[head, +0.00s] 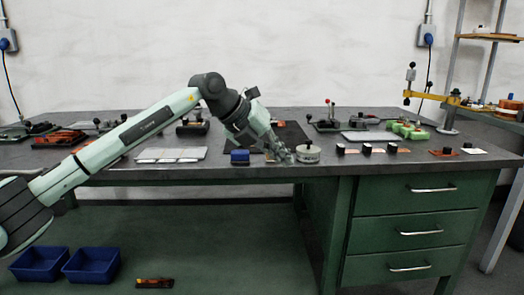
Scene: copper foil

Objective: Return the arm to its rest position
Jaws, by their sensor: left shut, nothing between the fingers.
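My left arm comes in from the left and reaches over the workbench (230,174). My left gripper (287,157) points down and to the right near the bench's front edge and is shut with nothing in it. Its fingertips are just left of a round pale metal pot (308,154); I cannot tell whether they touch it. A small blue block (239,157) stands to the left of the gripper. A dark mat (290,134) lies behind the gripper, partly hidden by it. My right gripper is not in view.
Several small black-topped pieces (366,149) line the front right, with green objects (409,130) behind. Clamping tools (327,121) stand at the back. Blue bins (91,264) sit below. The air above the bench is clear.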

